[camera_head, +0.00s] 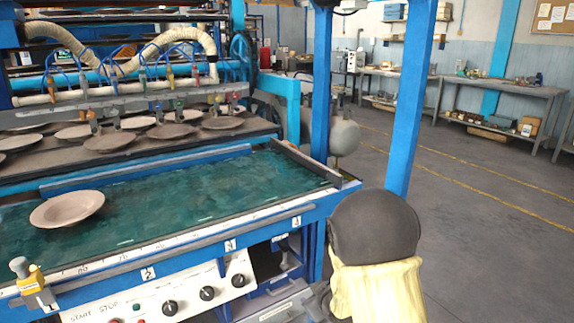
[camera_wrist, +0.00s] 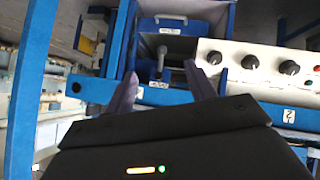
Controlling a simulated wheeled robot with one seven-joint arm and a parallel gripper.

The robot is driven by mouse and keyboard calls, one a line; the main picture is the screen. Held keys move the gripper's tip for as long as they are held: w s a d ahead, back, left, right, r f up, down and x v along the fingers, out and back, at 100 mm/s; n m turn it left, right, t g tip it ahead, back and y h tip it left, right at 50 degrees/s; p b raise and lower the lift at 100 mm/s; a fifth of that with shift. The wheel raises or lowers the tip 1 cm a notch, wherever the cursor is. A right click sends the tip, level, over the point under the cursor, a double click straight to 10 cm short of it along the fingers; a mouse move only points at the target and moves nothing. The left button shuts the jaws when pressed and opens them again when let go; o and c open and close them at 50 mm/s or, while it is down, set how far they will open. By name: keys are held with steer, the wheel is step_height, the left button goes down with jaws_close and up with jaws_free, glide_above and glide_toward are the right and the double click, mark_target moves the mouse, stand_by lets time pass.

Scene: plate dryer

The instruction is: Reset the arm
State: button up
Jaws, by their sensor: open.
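My gripper (camera_wrist: 160,73) shows in the wrist view with its two dark fingers spread apart and nothing between them. It points at the lower front of the blue machine, beside the white control panel (camera_wrist: 268,64). My arm, with a dark rounded joint and a cream cover, shows at the lower middle right of the head view. My gripper itself cannot be made out in the head view.
A plate (camera_head: 67,208) lies on the green belt (camera_head: 190,198). Several more plates sit on the rack (camera_head: 60,164) behind. A blue post (camera_head: 409,95) stands close behind my arm. The floor (camera_head: 480,225) at right is clear.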

steer(key=s+d+r+m+g+h, duration=0.1)
steer(key=s+d+r+m+g, duration=0.15)
steer(key=s, duration=0.45)
steer(key=s+d+r+m+g+h, duration=0.1)
steer(key=s+d+m+g, duration=0.15)
steer(key=s, duration=0.45)
steer(key=s+d+r+m+g+h, duration=0.1)
steer(key=s+d+r+m+g, duration=0.15)
steer(key=s, duration=0.55)
steer(key=w+p+v, duration=0.2)
steer(key=p+v, duration=1.1)
steer(key=p, duration=0.1)
steer(key=w+r+p+v, duration=0.1)
steer(key=w+p+v, duration=0.2)
steer(key=p+v, duration=1.1)
steer(key=shift+w+d+r, duration=0.2)
steer(key=shift+w+r, duration=0.05)
steer(key=shift+m, duration=0.25)
